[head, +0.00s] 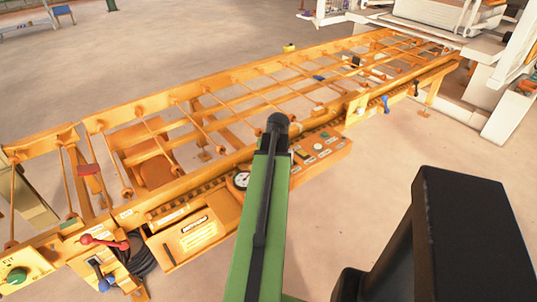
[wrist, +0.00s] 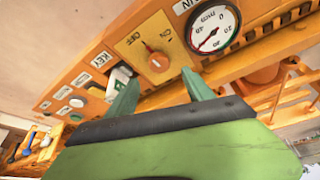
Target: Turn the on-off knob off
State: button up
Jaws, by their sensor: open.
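My gripper (wrist: 155,76) is open, with one green finger on each side of the knob in the picture. The fingers look apart from the knob; the exact gap in depth is unclear. In the head view my green arm covers the knob and the gripper, and part of the panel (head: 334,156) shows to its right.
A round dial gauge (wrist: 214,27) sits close to the right of the knob; it also shows in the head view (head: 242,181). A pale switch (wrist: 117,77) sits by the left finger, with several buttons beyond. The orange roller frame (head: 180,95) runs behind. Bare floor (head: 375,160) lies in front.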

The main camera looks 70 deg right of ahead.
jog(key=p+v, duration=0.7)
jog(key=v, duration=0.2)
jog(key=shift+r, duration=0.45)
jog(key=w+a+n, duration=0.1)
jog(key=w+a, duration=0.3)
jog(key=w, duration=0.3)
jog(key=w+a+n+t+y, duration=0.15)
jog(key=w+a, duration=0.25)
jog(key=w, duration=0.4)
jog(key=w+a+n, duration=0.2)
jog(key=w+a, duration=0.1)
jog(key=w, duration=0.4)
jog(key=w+a+n+y+p, duration=0.15)
jog(key=w+a+n, duration=0.25)
jog(key=w+a, duration=1.2)
jog(key=w+a+n+g+y, duration=0.1)
jog(key=w+a+n, duration=0.2)
jog(key=a, duration=1.9)
jog(key=s+a+g, duration=0.3)
jog(key=s+a, duration=0.3)
jog(key=a, duration=0.6)
jog(key=shift+a+f+m, duration=0.15)
jog(key=shift+a+m, duration=0.2)
jog(key=shift+a, duration=0.05)
